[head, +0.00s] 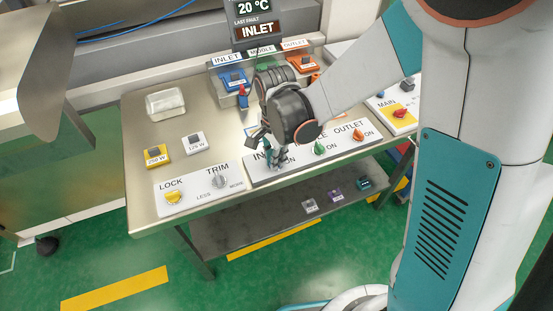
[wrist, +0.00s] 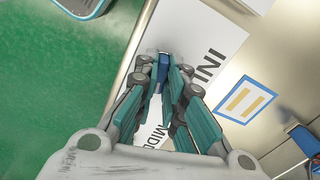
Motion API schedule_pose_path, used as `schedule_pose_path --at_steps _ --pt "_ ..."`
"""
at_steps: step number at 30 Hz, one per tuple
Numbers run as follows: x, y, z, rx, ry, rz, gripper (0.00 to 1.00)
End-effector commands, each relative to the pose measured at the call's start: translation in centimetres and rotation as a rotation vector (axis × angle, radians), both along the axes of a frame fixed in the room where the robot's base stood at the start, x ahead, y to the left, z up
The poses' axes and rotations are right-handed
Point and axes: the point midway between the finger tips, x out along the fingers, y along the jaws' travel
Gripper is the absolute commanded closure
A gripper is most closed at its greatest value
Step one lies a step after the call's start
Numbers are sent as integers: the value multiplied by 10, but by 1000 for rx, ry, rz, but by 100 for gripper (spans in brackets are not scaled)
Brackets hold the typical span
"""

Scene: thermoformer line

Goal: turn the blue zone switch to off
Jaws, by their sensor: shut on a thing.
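The white zone switch panel (head: 300,163) lies along the table's front edge; its label "IN…" is partly covered by my gripper. My gripper (head: 274,158) reaches down onto the panel's left end in the head view. In the wrist view my gripper (wrist: 165,72) is shut on the blue zone switch (wrist: 164,60), which shows between the fingertips. The switch's pointing direction and its on/off marks are hidden by the fingers. A green switch (head: 319,148) and an orange switch (head: 358,135) stand to the right on the same panel.
Left of the panel is a plate with a yellow LOCK knob (head: 173,198) and a grey TRIM knob (head: 220,181). A red MAIN knob (head: 400,113) is at the right. Labelled bins (head: 232,90) and a display (head: 257,22) reading "LAST FAULT INLET" stand behind.

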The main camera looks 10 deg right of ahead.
Motion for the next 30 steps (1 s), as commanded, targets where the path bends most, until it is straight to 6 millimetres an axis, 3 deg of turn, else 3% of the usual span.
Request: schedule_pose_path --at_steps 6,15,25,30 --pt "0 0 0 0 0 15 100" --pt "0 0 0 0 0 236 100" --pt "0 0 0 0 0 264 100" --pt "0 0 -1 -1 -1 414 100"
